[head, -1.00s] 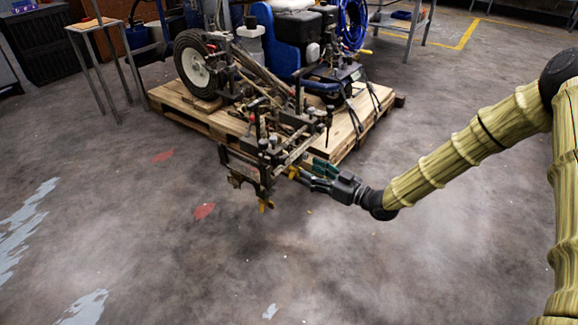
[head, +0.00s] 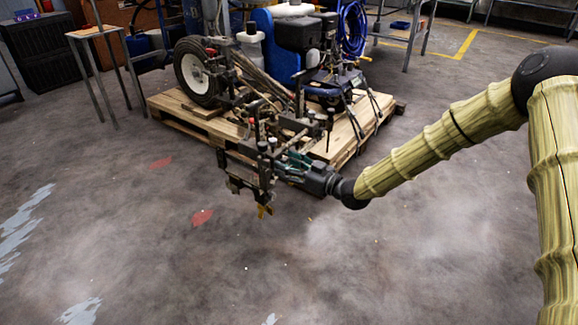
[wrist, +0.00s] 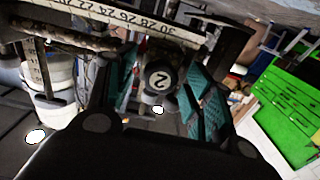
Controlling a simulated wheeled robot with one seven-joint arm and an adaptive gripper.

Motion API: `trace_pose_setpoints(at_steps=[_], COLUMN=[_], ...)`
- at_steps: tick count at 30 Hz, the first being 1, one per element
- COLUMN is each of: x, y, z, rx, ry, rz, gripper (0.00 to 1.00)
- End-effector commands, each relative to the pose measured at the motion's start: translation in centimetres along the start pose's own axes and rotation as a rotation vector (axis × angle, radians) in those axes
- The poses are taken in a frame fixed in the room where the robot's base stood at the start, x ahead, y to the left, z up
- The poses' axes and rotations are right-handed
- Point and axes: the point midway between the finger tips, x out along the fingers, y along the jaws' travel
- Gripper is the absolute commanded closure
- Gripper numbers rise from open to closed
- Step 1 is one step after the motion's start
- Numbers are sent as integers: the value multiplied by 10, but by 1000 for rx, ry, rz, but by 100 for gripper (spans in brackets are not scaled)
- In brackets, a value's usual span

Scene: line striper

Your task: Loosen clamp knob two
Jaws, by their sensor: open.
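Clamp knob two (wrist: 160,77) shows in the wrist view as a dark knob with a pale round face marked 2. It lies between the two teal-padded fingers of my gripper (wrist: 162,88), which are apart on either side of it. I cannot tell whether either pad touches it. In the head view my gripper (head: 292,166) is at the front frame of the line striper (head: 262,160), reaching in from the right. The knob between the fingers is hidden there.
A ruler-marked bar (wrist: 125,18) runs just beyond the knob in the wrist view. The striper stands on a wooden pallet (head: 348,135). A small side table (head: 92,32) stands at the left. The floor in front is clear.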

Motion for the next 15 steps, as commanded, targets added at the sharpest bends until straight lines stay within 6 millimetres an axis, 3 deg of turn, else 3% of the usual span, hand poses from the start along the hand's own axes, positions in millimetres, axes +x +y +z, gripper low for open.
trace_pose_setpoints(at_steps=[1, 8, 15], x=[0, 0, 0], y=[0, 0, 0], z=[0, 0, 0], rx=[0, 0, -12], ry=[0, 0, 0], rz=[0, 0, 0], gripper=[51, 93, 94])
